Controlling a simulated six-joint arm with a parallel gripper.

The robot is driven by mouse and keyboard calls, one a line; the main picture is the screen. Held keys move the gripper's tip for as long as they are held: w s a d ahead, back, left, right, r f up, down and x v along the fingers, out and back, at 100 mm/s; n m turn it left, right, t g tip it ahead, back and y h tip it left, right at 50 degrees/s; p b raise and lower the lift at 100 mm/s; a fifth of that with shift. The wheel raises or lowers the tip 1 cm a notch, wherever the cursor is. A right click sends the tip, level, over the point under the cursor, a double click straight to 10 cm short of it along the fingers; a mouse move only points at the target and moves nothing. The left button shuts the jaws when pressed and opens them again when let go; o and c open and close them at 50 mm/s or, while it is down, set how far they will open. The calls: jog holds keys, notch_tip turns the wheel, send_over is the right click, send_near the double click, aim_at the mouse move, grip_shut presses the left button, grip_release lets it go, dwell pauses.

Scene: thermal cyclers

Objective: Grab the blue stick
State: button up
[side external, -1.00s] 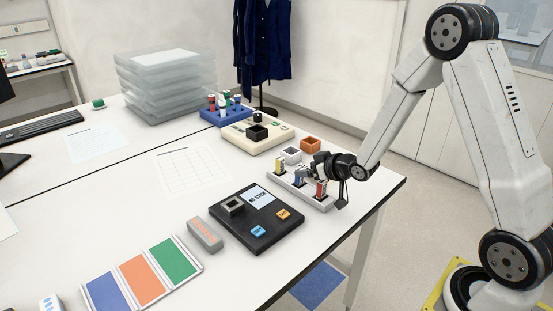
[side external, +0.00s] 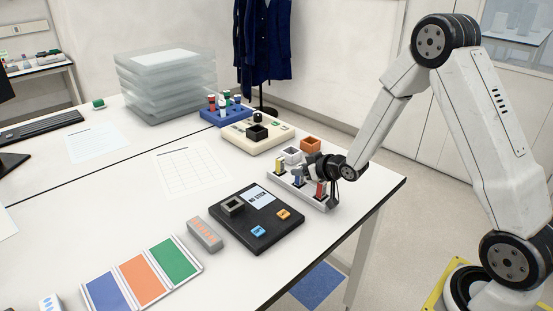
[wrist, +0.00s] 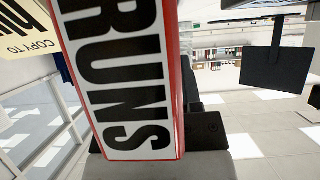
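A light grey holder (side external: 311,202) near the table's right edge carries a yellow stick (side external: 280,163), a blue stick and a red stick (side external: 320,188), all upright. My gripper (side external: 302,172) is low over the holder, at the middle blue stick. It hides most of that stick, and I cannot tell whether the fingers touch it or how far apart they are. In the wrist view, the red stick (wrist: 125,80), with a white "RUNS" label, fills the middle and covers much of my gripper. The yellow stick (wrist: 22,35), labelled "COPY TO", is at the upper left.
A black device (side external: 262,240) reading "NO STICK" stands in front of the holder. White and orange open boxes (side external: 311,145) and a cream device (side external: 270,140) are behind it. A grey block (side external: 204,235) and a three-colour panel (side external: 142,275) lie to the left.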

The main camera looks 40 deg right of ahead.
grip_shut()
jog(key=shift+r, duration=0.1)
notch_tip(320, 180, up, 10)
dwell(0.8)
dwell(0.4)
